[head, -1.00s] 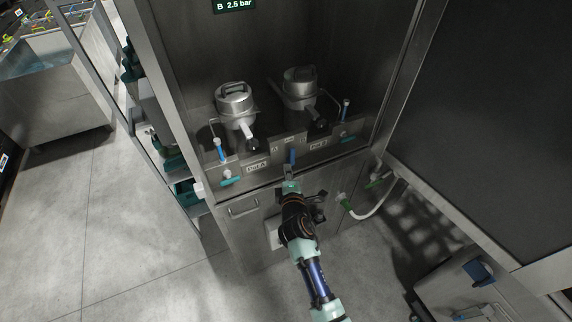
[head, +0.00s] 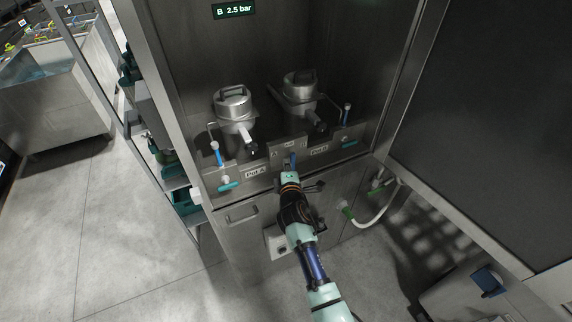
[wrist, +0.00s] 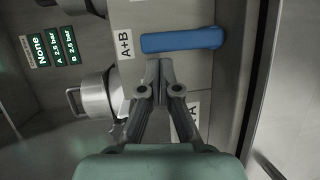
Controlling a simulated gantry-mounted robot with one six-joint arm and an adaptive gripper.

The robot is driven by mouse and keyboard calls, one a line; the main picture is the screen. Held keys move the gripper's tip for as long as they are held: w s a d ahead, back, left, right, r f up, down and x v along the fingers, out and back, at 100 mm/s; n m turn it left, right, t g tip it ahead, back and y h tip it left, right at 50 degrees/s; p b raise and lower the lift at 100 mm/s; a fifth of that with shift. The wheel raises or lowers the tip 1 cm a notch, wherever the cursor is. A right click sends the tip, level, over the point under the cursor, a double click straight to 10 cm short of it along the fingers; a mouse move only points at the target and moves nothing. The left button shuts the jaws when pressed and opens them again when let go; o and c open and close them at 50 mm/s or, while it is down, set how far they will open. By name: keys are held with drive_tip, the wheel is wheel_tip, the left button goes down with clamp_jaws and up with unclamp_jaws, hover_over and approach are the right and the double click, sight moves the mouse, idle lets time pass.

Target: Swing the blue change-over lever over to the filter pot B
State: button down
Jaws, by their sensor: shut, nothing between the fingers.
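The blue change-over lever (head: 293,159) stands upright on the middle of the steel front panel, between the Pot A and Pot B plates. In the wrist view the lever (wrist: 182,40) lies across the picture, one end at the A+B label (wrist: 126,44). My gripper (wrist: 160,64) is shut and empty. Its fingertips are close beside the lever, on the side of the A label (wrist: 193,109); I cannot tell whether they touch it. In the head view my arm hides the lever's lower part. Filter pot A (head: 234,104) stands left and filter pot B (head: 299,88) right.
A display (wrist: 52,48) reads None, A 2.5 bar, B 2.5 bar. A pale hose (head: 380,212) hangs lower right. Cabinet walls bound both sides.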

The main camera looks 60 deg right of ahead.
drive_tip(key=shift+s+d+r+p, duration=0.1)
drive_tip(key=shift+s+d+p, duration=0.7)
drive_tip(key=shift+d, duration=0.3)
drive_tip(key=shift+s+d+f, duration=0.2)
drive_tip(key=shift+s+d, duration=0.2)
drive_tip(key=shift+d, duration=0.15)
drive_tip(key=shift+s+d+f, duration=0.2)
drive_tip(key=shift+s+d, duration=0.15)
drive_tip(key=shift+d, duration=0.15)
idle(1.1)
drive_tip(key=shift+r, duration=0.1)
drive_tip(key=shift+r+p, duration=0.3)
drive_tip(key=shift+p, duration=0.25)
drive_tip(key=p+v, duration=0.6)
drive_tip(key=v, duration=0.4)
drive_tip(key=shift+a+f, duration=0.1)
